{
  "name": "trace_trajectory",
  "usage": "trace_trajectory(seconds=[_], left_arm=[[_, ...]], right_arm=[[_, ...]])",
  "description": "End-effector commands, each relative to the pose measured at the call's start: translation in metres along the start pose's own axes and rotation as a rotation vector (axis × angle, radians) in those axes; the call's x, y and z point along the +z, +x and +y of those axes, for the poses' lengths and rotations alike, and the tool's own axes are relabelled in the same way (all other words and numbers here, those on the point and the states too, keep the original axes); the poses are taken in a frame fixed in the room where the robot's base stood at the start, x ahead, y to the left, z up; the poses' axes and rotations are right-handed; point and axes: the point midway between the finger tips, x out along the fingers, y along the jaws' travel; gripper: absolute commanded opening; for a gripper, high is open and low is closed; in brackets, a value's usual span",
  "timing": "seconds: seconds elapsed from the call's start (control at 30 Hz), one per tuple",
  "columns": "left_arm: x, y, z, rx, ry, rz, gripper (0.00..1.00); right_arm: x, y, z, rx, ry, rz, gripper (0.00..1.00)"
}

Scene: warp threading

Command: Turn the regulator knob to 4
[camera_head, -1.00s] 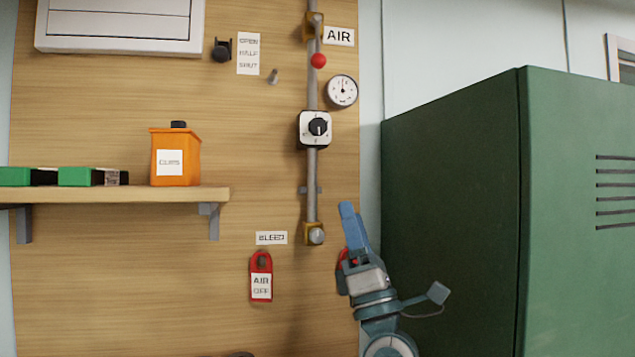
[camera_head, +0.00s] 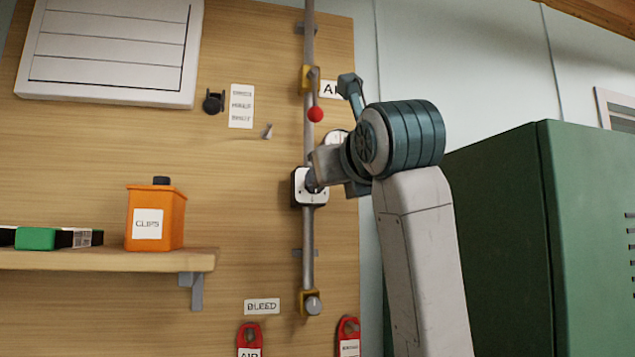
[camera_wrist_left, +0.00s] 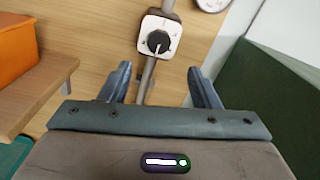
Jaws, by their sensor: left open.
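The regulator knob (camera_wrist_left: 158,42) is black and round, on a white square plate (camera_wrist_left: 150,50) fixed to a vertical pipe. Its white pointer line points down in the left wrist view; the plate's marks are too small to read. My left gripper (camera_wrist_left: 162,85) is open and empty, its two blue fingers on either side of the pipe in that view, with the knob ahead between and beyond them. In the head view, my left gripper (camera_head: 322,168) is in front of the regulator plate (camera_head: 299,188) and hides part of it.
A pressure gauge (camera_wrist_left: 212,2) is partly hidden by my arm in the head view. A red ball-ended lever (camera_head: 315,115) sits above. An orange clips box (camera_head: 168,215) stands on a shelf (camera_head: 110,260) at left. A green cabinet (camera_head: 500,240) stands at right. Red tags hang below.

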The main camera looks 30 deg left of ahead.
Motion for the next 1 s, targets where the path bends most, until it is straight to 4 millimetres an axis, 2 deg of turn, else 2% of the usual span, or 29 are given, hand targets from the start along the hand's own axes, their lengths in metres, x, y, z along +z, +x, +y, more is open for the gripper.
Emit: trace_trajectory(seconds=[0.3, 0.5, 0.67, 0.9, 0.93, 1.0], left_arm=[[0.004, 0.061, 0.001, 0.008, 0.004, -0.001, 0.56], [0.002, 0.088, 0.001, 0.006, 0.002, -0.002, 0.56], [0.001, 0.096, 0.001, 0.004, 0.001, -0.002, 0.56], [0.0, 0.097, 0.001, 0.003, 0.0, -0.002, 0.56], [0.0, 0.097, 0.001, 0.003, 0.0, -0.002, 0.54], [0.0, 0.097, 0.001, 0.003, 0.0, -0.003, 0.41]], right_arm=[[-0.002, -0.03, 0.005, 0.003, -0.001, -0.001, 0.36], [-0.003, -0.041, 0.006, 0.003, -0.001, -0.002, 0.36], [-0.003, -0.043, 0.007, 0.004, -0.002, -0.002, 0.36], [-0.003, -0.042, 0.007, 0.004, -0.002, -0.002, 0.36], [-0.003, -0.042, 0.007, 0.004, -0.002, -0.002, 0.36], [-0.003, -0.042, 0.007, 0.004, -0.002, -0.002, 0.36]])
